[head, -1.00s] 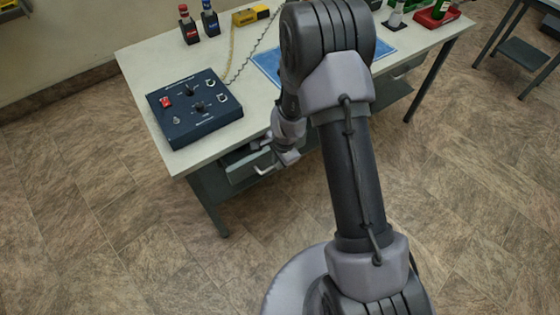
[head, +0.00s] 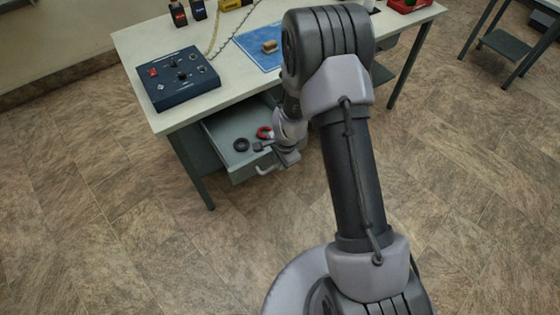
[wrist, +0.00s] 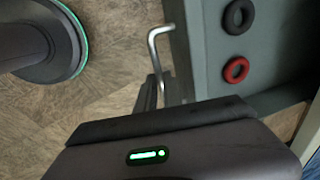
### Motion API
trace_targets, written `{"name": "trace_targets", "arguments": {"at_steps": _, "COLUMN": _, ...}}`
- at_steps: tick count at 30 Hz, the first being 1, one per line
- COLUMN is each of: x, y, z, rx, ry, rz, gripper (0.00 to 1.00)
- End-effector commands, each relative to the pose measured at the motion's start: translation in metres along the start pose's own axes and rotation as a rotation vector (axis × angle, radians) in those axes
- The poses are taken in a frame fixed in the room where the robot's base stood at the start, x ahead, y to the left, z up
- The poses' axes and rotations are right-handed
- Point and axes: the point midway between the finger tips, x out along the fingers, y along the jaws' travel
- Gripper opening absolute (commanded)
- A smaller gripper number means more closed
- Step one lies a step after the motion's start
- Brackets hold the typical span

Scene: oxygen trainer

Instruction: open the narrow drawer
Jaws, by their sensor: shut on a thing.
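The narrow drawer (head: 218,129) under the left end of the workbench stands pulled out, with its grey tray showing. Its metal bar handle (head: 265,170) is on the drawer front and also shows in the wrist view (wrist: 158,50). My gripper (head: 284,158) is at the drawer front and shut on the handle; its fingers (wrist: 158,92) show around the bar in the wrist view. Inside lie a black ring (head: 240,145) and a red ring (head: 265,133), both clear in the wrist view. My wrist hides the right part of the drawer.
The workbench (head: 150,40) holds a dark blue control box (head: 178,85), a blue mat (head: 250,40) with a brown block (head: 270,46), and bottles at the back. Bench legs stand left and right. The tiled floor (head: 100,240) in front is clear.

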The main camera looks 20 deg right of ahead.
Motion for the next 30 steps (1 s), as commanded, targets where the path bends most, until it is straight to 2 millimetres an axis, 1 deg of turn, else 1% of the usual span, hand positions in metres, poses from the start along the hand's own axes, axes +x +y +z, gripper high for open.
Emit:
{"name": "trace_targets", "arguments": {"at_steps": 13, "x": -0.001, "y": -0.001, "z": 0.0, "rx": 0.0, "ry": 0.001, "rz": -0.002, "gripper": 0.0}}
{"name": "trace_targets", "arguments": {"at_steps": 14, "x": -0.001, "y": -0.001, "z": 0.0, "rx": 0.0, "ry": 0.001, "rz": -0.002, "gripper": 0.13}}
{"name": "trace_targets", "arguments": {"at_steps": 15, "x": -0.001, "y": -0.001, "z": 0.0, "rx": 0.0, "ry": 0.001, "rz": -0.002, "gripper": 0.2}}
{"name": "trace_targets", "arguments": {"at_steps": 24, "x": -0.002, "y": -0.001, "z": 0.0, "rx": 0.0, "ry": 0.0, "rz": -0.001, "gripper": 0.2}}
{"name": "trace_targets", "arguments": {"at_steps": 26, "x": -0.006, "y": -0.001, "z": 0.0, "rx": 0.0, "ry": 0.001, "rz": -0.002, "gripper": 0.2}}
{"name": "trace_targets", "arguments": {"at_steps": 28, "x": -0.017, "y": -0.001, "z": 0.0, "rx": 0.001, "ry": 0.0, "rz": -0.002, "gripper": 0.2}}
{"name": "trace_targets", "arguments": {"at_steps": 29, "x": -0.023, "y": -0.002, "z": 0.0, "rx": 0.002, "ry": 0.001, "rz": -0.002, "gripper": 0.2}}
{"name": "trace_targets", "arguments": {"at_steps": 30, "x": -0.034, "y": -0.002, "z": 0.0, "rx": 0.001, "ry": 0.001, "rz": -0.003, "gripper": 0.2}}
